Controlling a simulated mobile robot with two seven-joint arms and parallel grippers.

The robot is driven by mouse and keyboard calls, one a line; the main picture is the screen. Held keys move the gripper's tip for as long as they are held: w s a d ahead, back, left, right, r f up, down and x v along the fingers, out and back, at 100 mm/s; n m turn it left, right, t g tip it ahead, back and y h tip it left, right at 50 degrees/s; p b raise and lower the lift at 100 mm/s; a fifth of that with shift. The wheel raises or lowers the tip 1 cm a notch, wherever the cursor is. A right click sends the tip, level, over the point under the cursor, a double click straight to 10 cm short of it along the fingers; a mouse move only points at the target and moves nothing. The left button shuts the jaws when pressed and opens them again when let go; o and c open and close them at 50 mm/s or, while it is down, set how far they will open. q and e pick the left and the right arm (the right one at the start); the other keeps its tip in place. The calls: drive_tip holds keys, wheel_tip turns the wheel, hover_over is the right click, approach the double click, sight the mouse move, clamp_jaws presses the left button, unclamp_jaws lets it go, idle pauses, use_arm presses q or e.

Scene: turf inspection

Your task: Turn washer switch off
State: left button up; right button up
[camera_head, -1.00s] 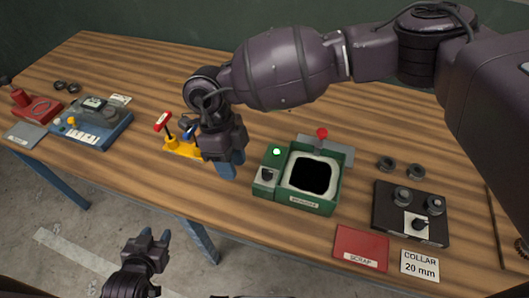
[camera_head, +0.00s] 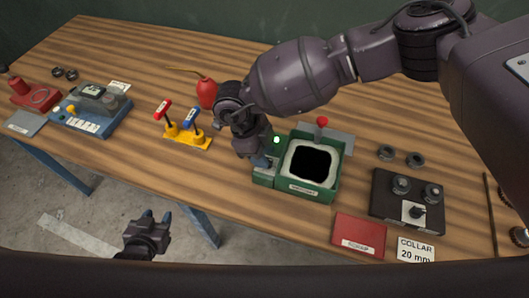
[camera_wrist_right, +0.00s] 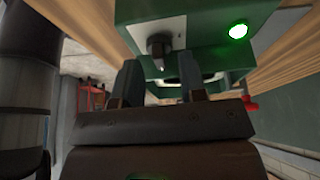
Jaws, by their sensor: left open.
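The green washer (camera_head: 312,192) stands on the bench, its basin opening dark inside a pale rim. Its green lamp (camera_head: 276,140) is lit and also shows lit in the wrist view (camera_wrist_right: 238,31). The dark washer switch (camera_wrist_right: 158,46) sits on a pale plate on the washer's panel; in the head view my gripper hides it. My right gripper (camera_head: 262,160) is over this panel at the washer's left side. In the wrist view its fingers (camera_wrist_right: 160,68) are apart, with the switch just past the gap between their tips; contact cannot be told. My left gripper (camera_head: 153,216) is open and empty, off the bench's front edge.
A yellow stand with red and blue levers (camera_head: 185,138) and a red bottle (camera_head: 207,92) are left of the washer. A red scrap plate (camera_head: 359,231), a collar card (camera_head: 416,250) and a black fixture (camera_head: 383,215) lie to the right. A blue device (camera_head: 85,118) is far left.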

drive_tip(key=shift+d+f, duration=0.2)
drive_tip(key=shift+f, duration=0.3)
clamp_jaws()
